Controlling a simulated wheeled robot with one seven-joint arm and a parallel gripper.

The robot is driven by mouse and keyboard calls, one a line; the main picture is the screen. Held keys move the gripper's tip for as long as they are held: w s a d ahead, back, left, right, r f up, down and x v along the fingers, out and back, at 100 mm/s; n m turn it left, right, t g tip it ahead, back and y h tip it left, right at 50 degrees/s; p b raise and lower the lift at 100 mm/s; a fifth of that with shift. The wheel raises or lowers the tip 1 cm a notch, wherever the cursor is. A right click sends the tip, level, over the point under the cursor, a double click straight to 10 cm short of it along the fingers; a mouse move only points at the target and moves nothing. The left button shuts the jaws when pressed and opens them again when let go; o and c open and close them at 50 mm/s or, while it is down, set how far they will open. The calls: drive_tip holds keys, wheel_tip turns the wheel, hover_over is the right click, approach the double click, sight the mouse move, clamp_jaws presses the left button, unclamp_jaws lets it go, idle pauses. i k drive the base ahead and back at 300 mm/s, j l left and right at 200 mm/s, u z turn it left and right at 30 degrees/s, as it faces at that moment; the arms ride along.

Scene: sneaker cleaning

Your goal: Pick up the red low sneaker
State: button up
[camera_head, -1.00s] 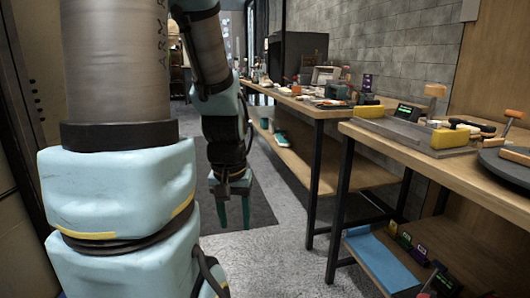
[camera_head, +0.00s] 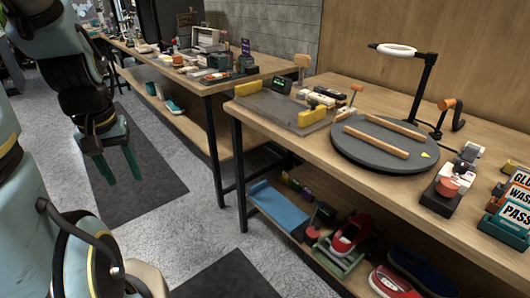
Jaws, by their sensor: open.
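Two red shoes show on the lower shelf (camera_head: 318,258) of the near bench, at the lower right of the head view. One red sneaker with a pale sole (camera_head: 350,236) sits on or in a green holder. Another red shoe with white parts (camera_head: 394,283) lies nearer, at the bottom edge and partly cut off. I cannot tell which one is the red low sneaker. My gripper (camera_head: 118,166) is at the upper left, pointing down with its two teal fingers apart and empty. It is over the floor, well left of the shelf and both shoes.
A dark blue shoe (camera_head: 422,269) lies beside the red ones. A blue mat (camera_head: 278,206) covers the shelf's left end. Dark bench legs (camera_head: 240,180) border the shelf; the floor is clear.

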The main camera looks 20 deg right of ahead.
sight(360, 227)
drive_tip(key=k+l+u, duration=0.15)
drive_tip(key=l, duration=0.3)
drive_tip(key=k+l+u, duration=0.15)
drive_tip(key=l, duration=0.3)
drive_tip(key=k+l+u, duration=0.15)
drive_tip(key=k+l, duration=0.15)
drive_tip(key=k+l+u, duration=0.15)
drive_tip(key=l, duration=0.35)
drive_tip(key=k, duration=0.1)
